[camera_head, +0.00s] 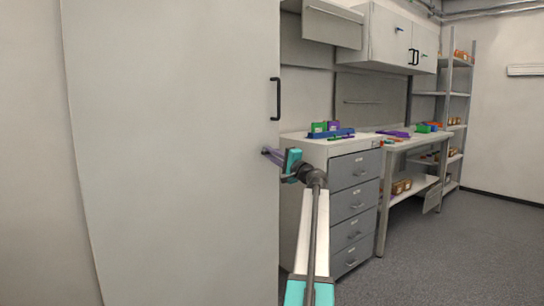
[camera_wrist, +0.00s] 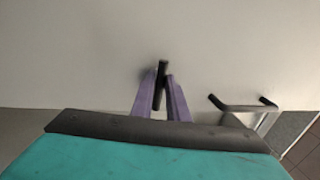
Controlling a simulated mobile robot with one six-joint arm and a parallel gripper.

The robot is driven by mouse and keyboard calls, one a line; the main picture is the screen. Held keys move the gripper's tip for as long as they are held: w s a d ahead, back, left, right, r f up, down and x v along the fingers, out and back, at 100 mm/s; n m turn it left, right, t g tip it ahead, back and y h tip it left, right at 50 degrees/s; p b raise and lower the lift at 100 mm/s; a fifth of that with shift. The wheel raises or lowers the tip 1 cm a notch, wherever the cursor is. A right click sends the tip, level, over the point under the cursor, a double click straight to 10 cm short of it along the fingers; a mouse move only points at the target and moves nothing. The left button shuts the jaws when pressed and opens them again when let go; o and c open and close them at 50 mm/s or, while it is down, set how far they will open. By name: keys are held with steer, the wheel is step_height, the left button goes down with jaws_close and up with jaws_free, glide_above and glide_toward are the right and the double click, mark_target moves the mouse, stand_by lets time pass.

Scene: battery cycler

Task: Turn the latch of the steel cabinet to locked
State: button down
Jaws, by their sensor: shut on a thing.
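The steel cabinet (camera_head: 175,140) is tall and pale grey, with its door face filling the left of the head view; its door (camera_wrist: 90,50) also fills most of the wrist view. My gripper (camera_head: 267,153) is at the door's right edge, below the black handle. In the wrist view, my gripper's two purple fingers (camera_wrist: 162,90) are closed on the small dark latch (camera_wrist: 162,70). The latch's bar looks roughly crosswise to the handle in that picture. The latch's base is partly hidden between the fingers, and I cannot make the latch out in the head view.
The black door handle (camera_head: 276,98) is close above my gripper; it also shows in the wrist view (camera_wrist: 245,106). A grey drawer unit (camera_head: 353,205) stands to the right, with a workbench (camera_head: 415,141) and a shelf rack (camera_head: 457,95) beyond. The floor (camera_head: 440,250) at right is clear.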

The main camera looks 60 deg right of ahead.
steer(key=c, duration=1.7)
jaws_free()
steer(key=shift+c, duration=0.2)
steer(key=shift+s, duration=0.15)
steer(key=p+v, duration=0.2)
steer(key=v, duration=1.1)
steer(key=shift+s+f, duration=0.15)
steer(key=shift+s, duration=0.1)
steer(key=shift+a, duration=0.15)
